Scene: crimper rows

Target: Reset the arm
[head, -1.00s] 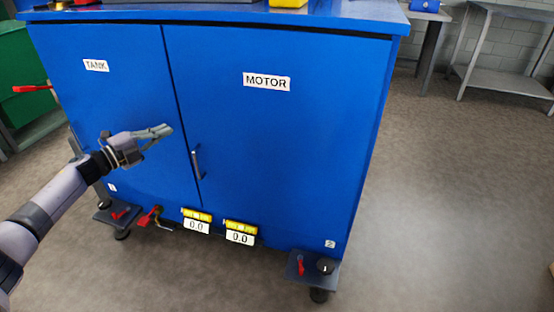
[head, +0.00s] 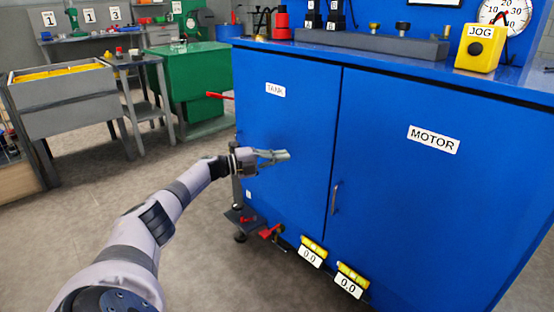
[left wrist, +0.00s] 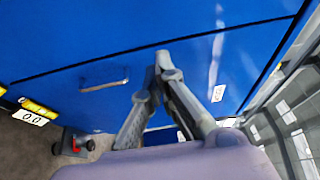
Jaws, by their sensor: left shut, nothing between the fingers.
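My left gripper (head: 274,156) is shut and empty. It shows in front of the TANK door (head: 285,125) of a blue cabinet, pointing right; I cannot tell how far it is from the door. In the left wrist view the gripper (left wrist: 163,62) has its fingertips together against the blue cabinet front, with a door handle (left wrist: 104,86) to the left. My left arm reaches in from the bottom left of the head view. My right gripper is not in view.
The MOTOR door (head: 425,200) is closed. A yellow JOG box (head: 480,46) stands on the cabinet top. Two 0.0 displays (head: 311,253) hang low, near a red-handled valve (head: 270,232). A green cabinet (head: 190,85) and a grey bin (head: 65,100) stand left, with open floor before them.

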